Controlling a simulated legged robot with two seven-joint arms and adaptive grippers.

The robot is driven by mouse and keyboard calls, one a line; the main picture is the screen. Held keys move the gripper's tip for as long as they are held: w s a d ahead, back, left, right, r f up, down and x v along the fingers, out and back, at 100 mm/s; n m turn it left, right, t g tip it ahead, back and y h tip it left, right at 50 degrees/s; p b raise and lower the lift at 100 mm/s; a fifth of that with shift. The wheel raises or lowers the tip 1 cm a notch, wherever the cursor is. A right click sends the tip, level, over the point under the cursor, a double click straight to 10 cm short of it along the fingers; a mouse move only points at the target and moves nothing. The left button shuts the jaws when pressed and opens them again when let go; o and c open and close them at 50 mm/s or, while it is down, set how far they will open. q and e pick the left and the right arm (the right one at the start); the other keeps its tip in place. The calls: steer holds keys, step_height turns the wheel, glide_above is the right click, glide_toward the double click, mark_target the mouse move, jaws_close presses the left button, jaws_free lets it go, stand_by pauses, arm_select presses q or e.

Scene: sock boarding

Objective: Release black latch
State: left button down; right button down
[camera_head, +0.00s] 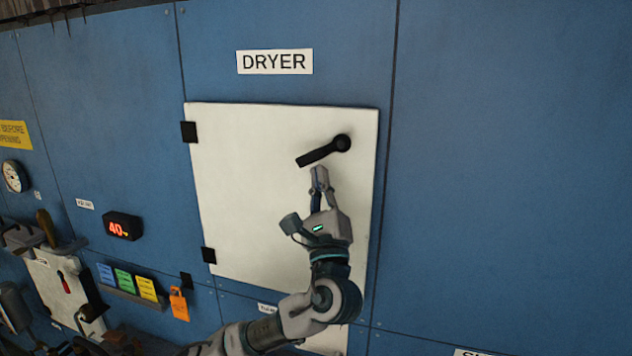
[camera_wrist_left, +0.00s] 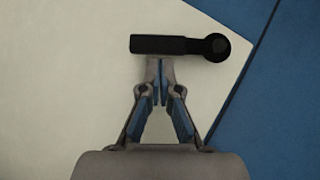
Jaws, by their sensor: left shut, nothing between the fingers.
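The black latch (camera_head: 323,151) is on the upper right of the white dryer door (camera_head: 245,190). Its round pivot is at the right end, and its handle slants down to the left in the head view. My left gripper (camera_head: 319,172) is shut and empty, with its fingertips just below the handle. In the left wrist view, the latch (camera_wrist_left: 170,45) lies just beyond the tips of my left gripper (camera_wrist_left: 160,62). I cannot tell whether the tips touch it. The door looks closed. My right gripper is in neither view.
A DRYER sign (camera_head: 275,62) is above the door on the blue wall (camera_head: 480,150). Black hinges (camera_head: 189,132) are on the door's left edge. At the left are a red-lit display (camera_head: 122,226), colored cards (camera_head: 124,279) and an orange tag (camera_head: 179,304). The wall to the right is clear.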

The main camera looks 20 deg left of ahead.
mark_target(303, 156)
arm_select(q)
steer(key=shift+a+r+m+t+h, duration=0.25)
steer(key=shift+a+m+t+h, duration=0.45)
steer(key=shift+a+m+h, duration=0.4)
steer(key=shift+r+m+t+h, duration=0.25)
steer(key=shift+m+h, duration=0.25)
steer(key=shift+m, duration=0.4)
steer(key=m+h, duration=0.1)
steer(key=m+t+h, duration=0.1)
steer(key=shift+r+m+p, duration=0.25)
steer(key=shift+m+p, duration=0.05)
steer(key=m+h, duration=0.3)
steer(key=shift+a+r+t+p, duration=0.15)
steer(key=shift+r+t+p, duration=0.1)
steer(key=shift+r+p, duration=0.1)
steer(key=shift+r, duration=0.15)
steer(key=shift+a+r, duration=0.2)
steer(key=shift+a, duration=0.35)
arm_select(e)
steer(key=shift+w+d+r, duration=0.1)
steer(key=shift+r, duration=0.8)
